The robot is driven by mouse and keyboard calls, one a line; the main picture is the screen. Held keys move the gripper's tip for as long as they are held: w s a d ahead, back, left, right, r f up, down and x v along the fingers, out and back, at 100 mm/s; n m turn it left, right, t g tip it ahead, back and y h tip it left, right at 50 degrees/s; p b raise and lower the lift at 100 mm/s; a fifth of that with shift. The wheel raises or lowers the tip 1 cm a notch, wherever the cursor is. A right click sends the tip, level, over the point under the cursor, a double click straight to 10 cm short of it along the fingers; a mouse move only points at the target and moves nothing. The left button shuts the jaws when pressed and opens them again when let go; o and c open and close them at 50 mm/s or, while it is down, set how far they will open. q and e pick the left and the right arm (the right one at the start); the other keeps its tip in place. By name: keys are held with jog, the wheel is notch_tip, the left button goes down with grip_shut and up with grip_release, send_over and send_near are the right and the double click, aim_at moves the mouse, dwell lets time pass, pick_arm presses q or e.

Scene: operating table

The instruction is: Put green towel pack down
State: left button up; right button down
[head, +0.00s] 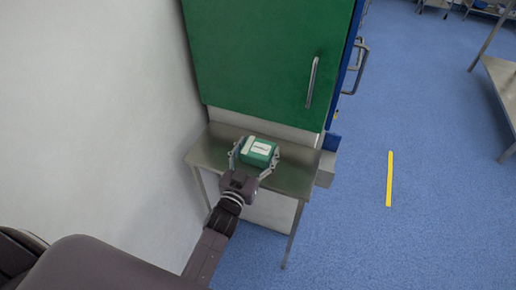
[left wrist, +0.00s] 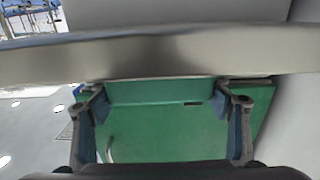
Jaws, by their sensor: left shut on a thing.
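The green towel pack (head: 262,152), a small green box with a white label on top, is over the small metal table in the head view. My left gripper (head: 254,155) has a finger on either side of it and is shut on it. In the left wrist view the two fingers (left wrist: 162,115) flank a teal-green strip of the pack (left wrist: 145,92), close to the metal table edge. I cannot tell whether the pack's underside touches the table top. My right gripper is not in view.
The metal table (head: 298,177) has bare top on both sides of the pack. A green cabinet door (head: 265,60) with a metal handle (head: 312,82) rises behind it. A white wall (head: 100,110) is close on the left. Blue floor lies open on the right.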

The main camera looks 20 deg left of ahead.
pick_arm(q)
jog(key=o, duration=1.4)
jog(key=shift+c, duration=0.2)
